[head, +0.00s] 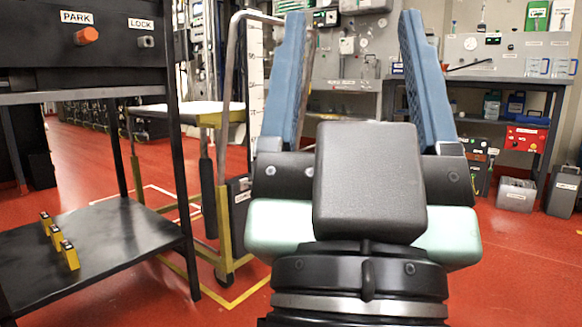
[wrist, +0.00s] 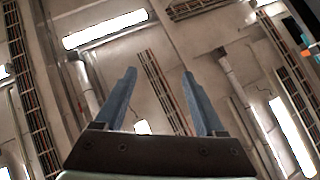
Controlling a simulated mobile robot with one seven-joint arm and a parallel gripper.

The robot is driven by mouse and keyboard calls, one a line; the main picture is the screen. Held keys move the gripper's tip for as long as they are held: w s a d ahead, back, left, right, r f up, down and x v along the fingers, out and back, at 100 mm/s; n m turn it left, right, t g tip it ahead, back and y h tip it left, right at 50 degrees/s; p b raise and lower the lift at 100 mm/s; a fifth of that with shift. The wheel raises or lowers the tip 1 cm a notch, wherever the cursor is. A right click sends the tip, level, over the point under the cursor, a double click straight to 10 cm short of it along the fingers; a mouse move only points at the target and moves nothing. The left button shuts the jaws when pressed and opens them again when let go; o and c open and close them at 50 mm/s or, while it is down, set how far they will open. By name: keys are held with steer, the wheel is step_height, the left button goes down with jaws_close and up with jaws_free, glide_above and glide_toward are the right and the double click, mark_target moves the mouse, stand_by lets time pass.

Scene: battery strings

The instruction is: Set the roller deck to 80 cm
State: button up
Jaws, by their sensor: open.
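A wheeled cart with a yellow and grey frame, which looks like the roller deck (head: 195,110), stands left of centre in the head view. Its deck has a pale top and yellow edge. A white upright scale (head: 254,75) with dark marks stands at its right side; I cannot read the deck's height on it. My gripper (head: 353,18) points upward in the foreground, its two blue fingers wide apart and empty. It hides part of the view right of the cart. The wrist view shows the open fingers (wrist: 158,73) against the ceiling, with no deck in sight.
A black stand at left bears a panel with PARK (head: 87,35) and LOCK (head: 146,42) knobs. Its low black shelf (head: 125,240) holds small yellow blocks (head: 58,240). A workbench (head: 480,80) and a red box (head: 526,138) stand at back right. Red floor (head: 520,250) is clear at right.

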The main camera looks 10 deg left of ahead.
steer(key=shift+c, duration=0.4)
steer(key=shift+c, duration=1.1)
steer(key=shift+r+p, duration=0.3)
steer(key=shift+p, duration=0.05)
steer(key=shift+c, duration=1.1)
step_height(320, 180, up, 5)
steer(key=p, duration=0.5)
steer(key=shift+r, duration=0.1)
jaws_close()
step_height(320, 180, up, 26)
steer(key=p, duration=2.6)
steer(key=shift+r, duration=0.15)
